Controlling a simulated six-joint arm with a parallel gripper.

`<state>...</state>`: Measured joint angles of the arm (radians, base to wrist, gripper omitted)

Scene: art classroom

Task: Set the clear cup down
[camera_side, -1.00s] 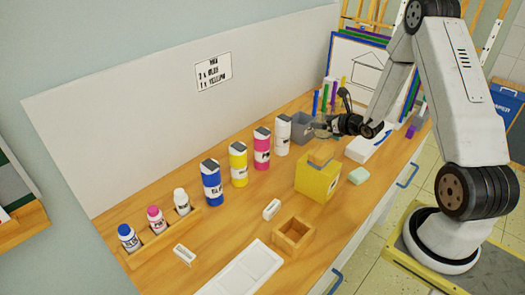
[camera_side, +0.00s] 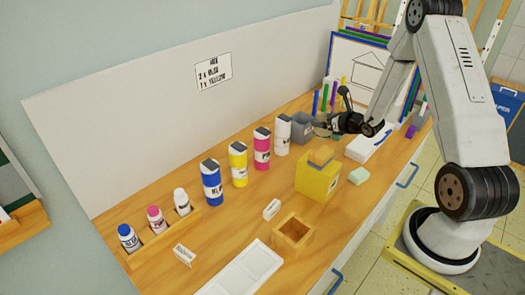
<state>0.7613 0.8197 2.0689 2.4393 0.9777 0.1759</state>
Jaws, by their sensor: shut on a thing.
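My gripper (camera_side: 330,124) is at the back right of the wooden table, beside the grey container and in front of the upright markers. It is shut on the clear cup (camera_side: 321,132), which shows only as a small, faint, see-through shape at the fingertips. The cup is low over the table; I cannot tell whether its base touches the wood. The fingers are small and partly hidden here.
A grey container (camera_side: 302,128) and a white bottle (camera_side: 283,135) stand just left of the cup. Pink (camera_side: 262,149), yellow (camera_side: 238,164) and blue (camera_side: 211,183) bottles line up further left.

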